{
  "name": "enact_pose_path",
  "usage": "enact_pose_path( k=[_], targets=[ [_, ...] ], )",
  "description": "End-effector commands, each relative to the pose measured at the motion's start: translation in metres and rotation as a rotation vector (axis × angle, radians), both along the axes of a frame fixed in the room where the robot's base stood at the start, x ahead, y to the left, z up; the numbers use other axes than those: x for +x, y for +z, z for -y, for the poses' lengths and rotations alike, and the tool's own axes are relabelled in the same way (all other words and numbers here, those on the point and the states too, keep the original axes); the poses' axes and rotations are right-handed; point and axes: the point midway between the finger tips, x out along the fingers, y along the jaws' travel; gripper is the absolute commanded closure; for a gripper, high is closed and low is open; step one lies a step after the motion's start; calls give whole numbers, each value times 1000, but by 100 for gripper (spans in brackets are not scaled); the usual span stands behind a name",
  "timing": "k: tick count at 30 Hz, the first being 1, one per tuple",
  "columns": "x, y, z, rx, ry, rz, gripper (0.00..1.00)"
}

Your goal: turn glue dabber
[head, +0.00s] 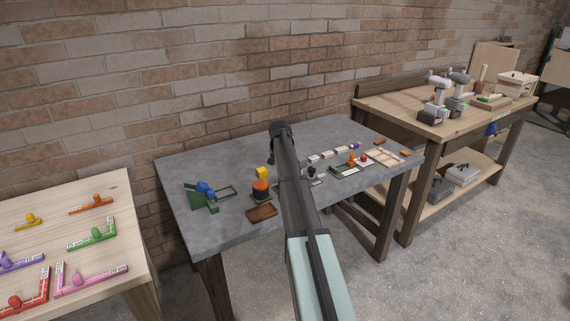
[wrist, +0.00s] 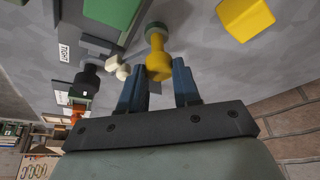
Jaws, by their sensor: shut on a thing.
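A yellow waisted piece with a dark green end (wrist: 157,58), which looks like the glue dabber, stands between the fingers of my gripper (wrist: 159,90) in the wrist view. The gripper is shut on its yellow part. Its green end points away from the gripper, toward the grey tabletop. Whether that end touches anything is unclear. In the head view my arm hides the gripper and this piece.
A yellow block (wrist: 246,16) lies right of the gripper in the wrist view. White pieces (wrist: 118,68), a black knob (wrist: 88,80) and a TIGHT label (wrist: 64,52) are close on the left. The grey table (head: 188,228) also holds an orange-and-black cylinder (head: 260,190) and brown block (head: 262,212).

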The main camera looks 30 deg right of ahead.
Motion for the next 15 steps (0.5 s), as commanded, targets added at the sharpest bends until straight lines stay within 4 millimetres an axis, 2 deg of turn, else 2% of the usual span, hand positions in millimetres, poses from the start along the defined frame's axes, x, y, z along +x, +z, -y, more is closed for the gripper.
enact_pose_path(
  k=[15],
  targets=[
    [4,0,-1,-1,-492,-1,100]
  ],
)
